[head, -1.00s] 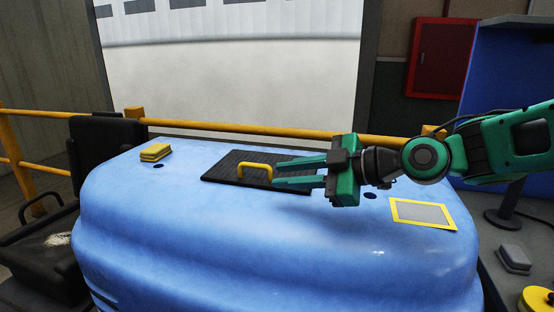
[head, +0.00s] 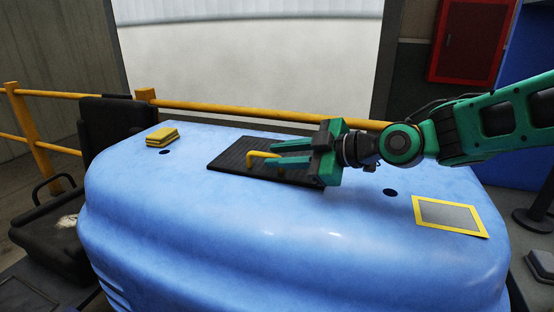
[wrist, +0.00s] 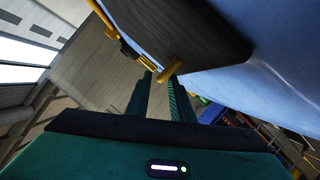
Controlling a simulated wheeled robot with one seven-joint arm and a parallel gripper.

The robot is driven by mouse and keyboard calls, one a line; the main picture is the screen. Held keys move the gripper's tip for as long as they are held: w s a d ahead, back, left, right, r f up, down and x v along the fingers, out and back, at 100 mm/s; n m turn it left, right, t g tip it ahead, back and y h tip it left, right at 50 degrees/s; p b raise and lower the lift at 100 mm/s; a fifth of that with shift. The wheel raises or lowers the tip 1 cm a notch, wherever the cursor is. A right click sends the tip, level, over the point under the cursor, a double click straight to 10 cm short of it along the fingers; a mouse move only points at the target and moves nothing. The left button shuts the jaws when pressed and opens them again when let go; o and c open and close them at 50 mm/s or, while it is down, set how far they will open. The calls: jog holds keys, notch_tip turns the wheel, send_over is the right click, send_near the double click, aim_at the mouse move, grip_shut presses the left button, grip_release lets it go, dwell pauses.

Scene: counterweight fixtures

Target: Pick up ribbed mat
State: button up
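The ribbed mat (head: 232,160) is a flat black rectangle with a yellow bar handle (head: 262,154). It lies on top of the blue counterweight body (head: 270,220). My gripper (head: 275,154) reaches in from the right, its two green fingers apart and pointing left at the handle's right end. In the wrist view, the fingers (wrist: 161,78) are spread with a gap, and the yellow handle (wrist: 170,72) shows close to the right fingertip. The dark mat (wrist: 190,30) fills the top of that view. I cannot tell if the fingers touch the handle.
Yellow pads (head: 162,136) sit at the far left of the blue top. A yellow-framed grey panel (head: 450,215) lies at its right, near a dark hole (head: 390,193). A yellow rail (head: 230,113) runs behind. A black seat (head: 50,230) stands at the left.

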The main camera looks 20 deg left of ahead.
aim_at(271, 155)
jog(key=x, duration=0.4)
jog(key=shift+s+a, duration=0.1)
jog(key=shift+s, duration=0.05)
jog(key=shift+c, duration=0.3)
grip_shut()
jog(key=shift+r, duration=0.15)
